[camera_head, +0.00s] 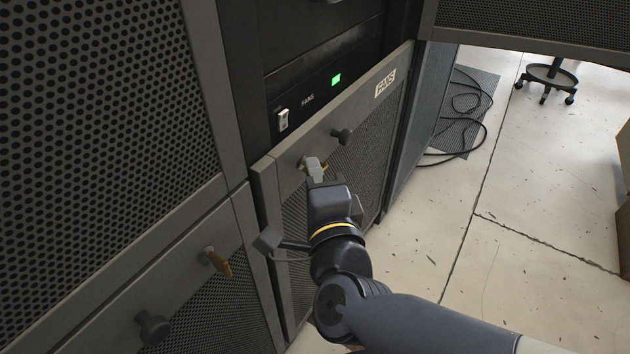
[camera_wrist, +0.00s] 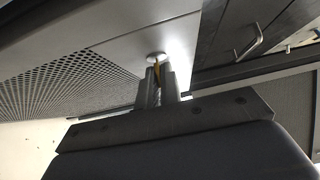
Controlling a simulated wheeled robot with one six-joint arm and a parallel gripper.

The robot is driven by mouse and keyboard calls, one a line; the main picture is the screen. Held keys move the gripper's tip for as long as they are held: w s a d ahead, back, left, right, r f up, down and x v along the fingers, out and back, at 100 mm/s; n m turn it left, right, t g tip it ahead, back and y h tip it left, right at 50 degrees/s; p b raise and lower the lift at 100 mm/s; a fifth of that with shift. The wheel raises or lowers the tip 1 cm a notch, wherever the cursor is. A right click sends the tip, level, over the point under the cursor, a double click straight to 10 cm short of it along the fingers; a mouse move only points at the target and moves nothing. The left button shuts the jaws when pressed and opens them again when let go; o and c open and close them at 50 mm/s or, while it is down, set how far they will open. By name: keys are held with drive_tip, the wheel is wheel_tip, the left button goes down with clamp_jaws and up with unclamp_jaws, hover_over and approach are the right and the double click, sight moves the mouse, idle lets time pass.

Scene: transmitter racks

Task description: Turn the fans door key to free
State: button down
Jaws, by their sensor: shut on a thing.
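The fans door key (camera_head: 324,168) is a small yellow-brass piece in the door's upper left, mostly hidden by my gripper (camera_head: 314,167). In the wrist view the key (camera_wrist: 157,70) sits below a round pale lock (camera_wrist: 156,56), between the two fingers of my gripper (camera_wrist: 157,82). The fingers are shut on the key. The key's exact turn angle is hard to tell.
Above the door a black panel has a white switch (camera_head: 284,120) and a lit green lamp (camera_head: 336,80). A neighbouring door at lower left has another brass key (camera_head: 217,261) and a dark knob (camera_head: 153,327). Open floor (camera_head: 430,265) and cables (camera_head: 470,115) lie to the right.

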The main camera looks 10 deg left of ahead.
idle(0.4)
drive_tip(key=c, duration=1.6)
unclamp_jaws()
drive_tip(key=p+v, duration=0.4)
drive_tip(key=v, duration=0.6)
drive_tip(key=shift+s+d, duration=0.15)
drive_tip(key=shift+s, duration=0.2)
drive_tip(key=shift+w+f, duration=0.1)
